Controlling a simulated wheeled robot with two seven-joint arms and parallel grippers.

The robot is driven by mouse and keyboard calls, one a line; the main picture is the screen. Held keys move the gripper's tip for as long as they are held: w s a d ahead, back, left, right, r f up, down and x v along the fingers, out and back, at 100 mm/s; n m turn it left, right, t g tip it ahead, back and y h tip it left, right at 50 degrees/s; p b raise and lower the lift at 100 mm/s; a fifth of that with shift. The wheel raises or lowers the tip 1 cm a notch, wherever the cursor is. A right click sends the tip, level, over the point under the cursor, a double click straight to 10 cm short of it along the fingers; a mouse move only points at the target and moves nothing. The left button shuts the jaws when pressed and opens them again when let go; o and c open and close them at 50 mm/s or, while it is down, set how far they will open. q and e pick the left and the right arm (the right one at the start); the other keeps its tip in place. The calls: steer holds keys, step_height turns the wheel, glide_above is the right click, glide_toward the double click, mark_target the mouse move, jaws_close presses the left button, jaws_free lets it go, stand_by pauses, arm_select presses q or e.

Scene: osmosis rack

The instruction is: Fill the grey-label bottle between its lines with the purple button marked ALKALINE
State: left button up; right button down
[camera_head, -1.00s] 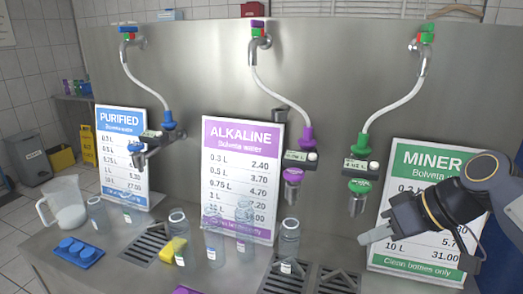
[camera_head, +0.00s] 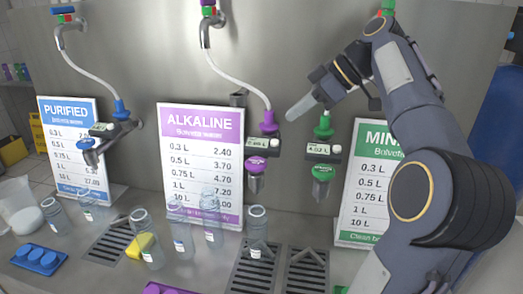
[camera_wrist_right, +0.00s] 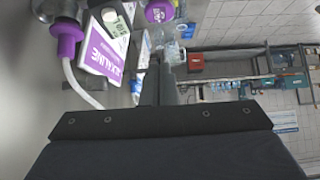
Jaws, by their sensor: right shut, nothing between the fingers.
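The purple ALKALINE button (camera_head: 256,163) sits on the front of the middle dispenser, above its clear nozzle (camera_head: 254,184); a purple disc also shows at the top of the right wrist view (camera_wrist_right: 160,11). A clear bottle (camera_head: 257,225) with a pale label stands on the drain grate below this nozzle, upright. Its label looks whitish-grey; its lines and any water are too small to tell. My right gripper (camera_head: 290,113) is shut and empty, up and to the right of the button, apart from it. Its fingers also show in the right wrist view (camera_wrist_right: 160,75). My left gripper is out of view.
Several other clear bottles (camera_head: 180,232) stand to the left, near a yellow sponge (camera_head: 140,246). A blue tray (camera_head: 40,259) and a jug (camera_head: 18,212) are at the far left. The green dispenser (camera_head: 322,171) hangs close on the right, below my forearm.

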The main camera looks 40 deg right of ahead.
glide_above(262, 162)
steer(key=f, duration=0.4)
steer(key=s+f, duration=0.1)
steer(key=f, duration=0.1)
steer(key=shift+d+f, duration=0.25)
steer(key=shift+d, duration=0.15)
steer(key=f, duration=0.3)
steer(key=shift+w+a+f, duration=0.2)
steer(key=shift+w+f, duration=0.05)
steer(key=shift+f, duration=0.55)
step_height(262, 162, down, 2)
steer(key=shift+f+b, duration=0.1)
steer(key=shift+b, duration=1.05)
steer(key=shift+s, duration=0.1)
stand_by(4.2)
